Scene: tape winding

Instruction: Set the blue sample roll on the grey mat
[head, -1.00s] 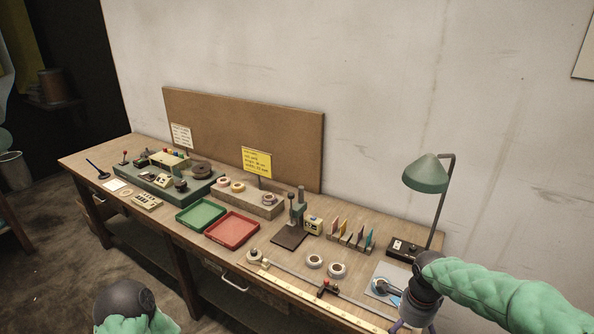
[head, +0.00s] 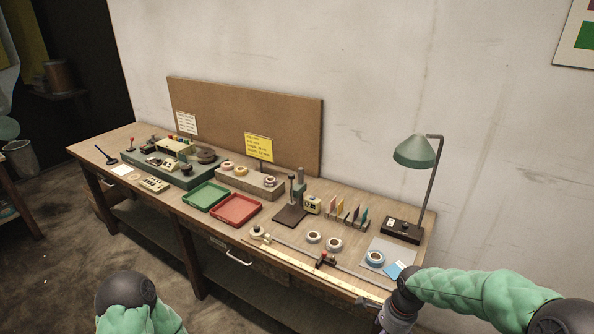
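The blue sample roll (head: 375,258) lies flat on the grey mat (head: 385,243) at the right end of the bench. A bright blue piece with a pale card (head: 393,270) lies beside it, near the mat's front corner. My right gripper (head: 378,308) is low at the bench's front edge, nearer to me than the roll and apart from it. It is partly cut off by the bottom of the picture, so its opening is unclear. My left arm shows only as a dark joint and green sleeve at the bottom; its gripper is out of view.
Two white rolls (head: 324,240) lie left of the mat. A long ruler (head: 310,268) and a rail with a red-topped slider (head: 325,259) run along the front edge. A green lamp (head: 414,152) on a black base stands behind the mat. Red (head: 236,210) and green (head: 206,196) trays sit further left.

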